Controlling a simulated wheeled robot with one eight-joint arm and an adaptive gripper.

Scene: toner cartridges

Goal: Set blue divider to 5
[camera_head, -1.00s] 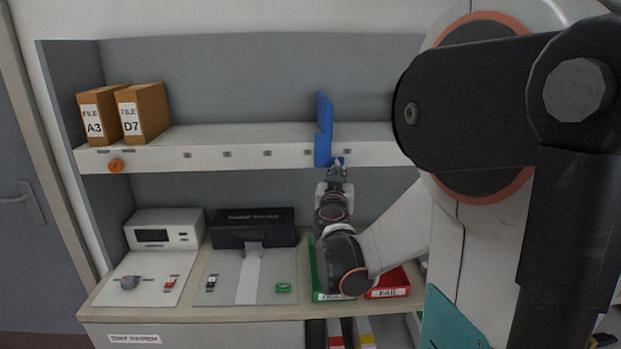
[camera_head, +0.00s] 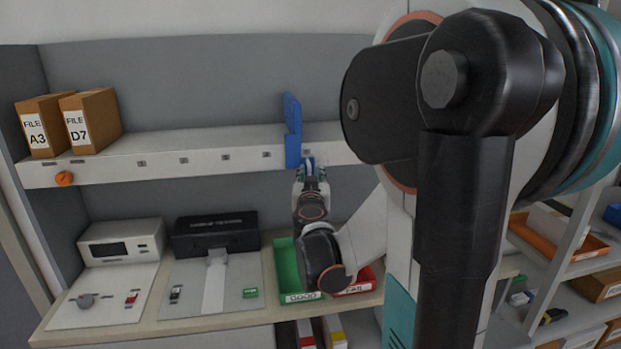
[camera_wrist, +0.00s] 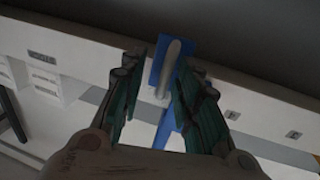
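The blue divider (camera_head: 292,130) stands upright on the white upper shelf and hangs over its front face, towards the right of the small labels. In the wrist view the blue divider (camera_wrist: 165,122) shows below a rounded grey handle-like bar. My gripper (camera_head: 309,168) is at the shelf's front edge, just right of the divider's lower part. In the wrist view my gripper's fingers (camera_wrist: 158,85) stand apart on both sides of the bar, with a visible gap on the left. The label numbers are too small to read.
Small dark labels (camera_head: 225,157) line the shelf front. Below stand a grey device (camera_head: 121,243), a black device (camera_head: 216,232), a green tray (camera_head: 287,268) and a red tray (camera_head: 367,281).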

